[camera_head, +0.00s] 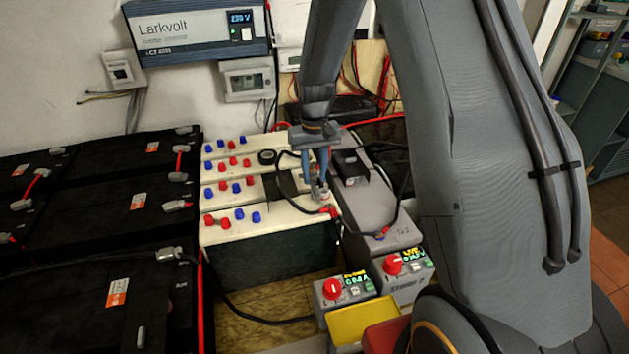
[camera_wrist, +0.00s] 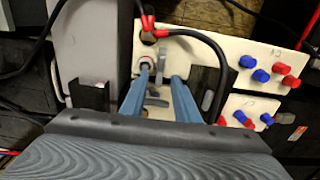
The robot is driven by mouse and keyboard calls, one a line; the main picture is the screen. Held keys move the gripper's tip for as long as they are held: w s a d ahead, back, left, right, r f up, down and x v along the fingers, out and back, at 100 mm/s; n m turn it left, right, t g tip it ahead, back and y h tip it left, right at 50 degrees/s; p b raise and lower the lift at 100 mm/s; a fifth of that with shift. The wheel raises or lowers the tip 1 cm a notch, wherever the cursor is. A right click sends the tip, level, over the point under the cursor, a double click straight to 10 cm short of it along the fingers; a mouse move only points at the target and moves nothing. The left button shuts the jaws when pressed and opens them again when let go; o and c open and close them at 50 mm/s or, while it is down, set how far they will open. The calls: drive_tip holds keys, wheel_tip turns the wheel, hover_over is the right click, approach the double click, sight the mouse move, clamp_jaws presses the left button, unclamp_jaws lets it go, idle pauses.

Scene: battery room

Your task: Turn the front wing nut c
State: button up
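My gripper (camera_head: 316,180) points down over the right end of the cream front battery (camera_head: 257,222). In the wrist view its two blue fingers (camera_wrist: 162,74) are apart, with a visible gap between them. A small grey metal piece (camera_wrist: 155,100), probably the wing nut, shows between the fingers; I cannot make out its wings or any letter. A round pale terminal (camera_wrist: 146,62) with a reddish rim is at the left fingertip, which partly covers it. I cannot tell whether the fingers touch either part.
A black cable with red lugs (camera_wrist: 148,25) loops close to the fingers. A grey battery (camera_head: 378,205) stands to the right. Several red and blue caps dot the cream batteries. Two chargers with red knobs (camera_head: 333,288) and a yellow bin (camera_head: 362,321) are in front.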

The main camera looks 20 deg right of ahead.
sight(314, 187)
drive_tip(key=shift+f+p, duration=0.35)
drive_tip(key=shift+f, duration=1.5)
clamp_jaws()
